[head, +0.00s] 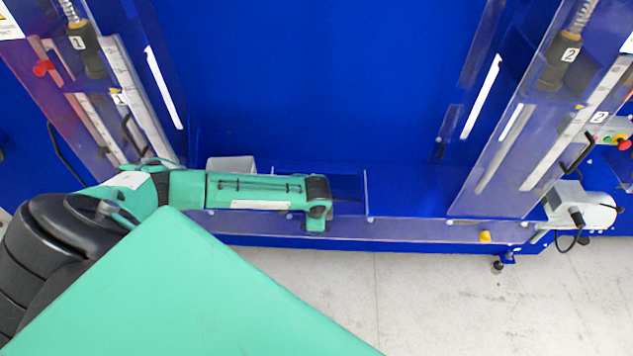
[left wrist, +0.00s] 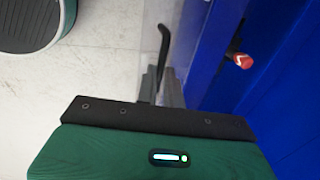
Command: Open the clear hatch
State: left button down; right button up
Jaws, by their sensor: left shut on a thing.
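In the left wrist view, a clear panel (left wrist: 152,30) stands edge-on between the pale floor and the blue machine; it looks like the clear hatch. A black bent handle (left wrist: 165,42) stands out at it. My left gripper (left wrist: 161,86) is shut on the lower end of this handle; the exact contact is small and partly hidden. In the head view, my left arm reaches in from the left across the machine's front, and its fingertips cannot be made out there. Clear panels also show in the head view along the low front (head: 400,228). My right gripper is not in view.
The blue machine (head: 320,80) fills the back, with numbered stations left and right. A red knob (left wrist: 240,60) is close by in the left wrist view. A grey-white device (head: 585,208) sits at the right edge. Pale floor (head: 430,290) in front is clear.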

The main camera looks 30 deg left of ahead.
pick_arm(q)
jog(key=c, duration=1.7)
grip_release()
jog(key=shift+o, duration=0.9)
jog(key=shift+s+r, duration=0.1)
jog(key=shift+r, duration=0.4)
notch_tip(320, 180, up, 13)
jog(key=s+d+b, duration=0.1)
jog(key=s+b, duration=0.1)
jog(key=b, duration=0.1)
jog(key=shift+s+d+f, duration=0.15)
jog(key=shift+d+f, duration=0.05)
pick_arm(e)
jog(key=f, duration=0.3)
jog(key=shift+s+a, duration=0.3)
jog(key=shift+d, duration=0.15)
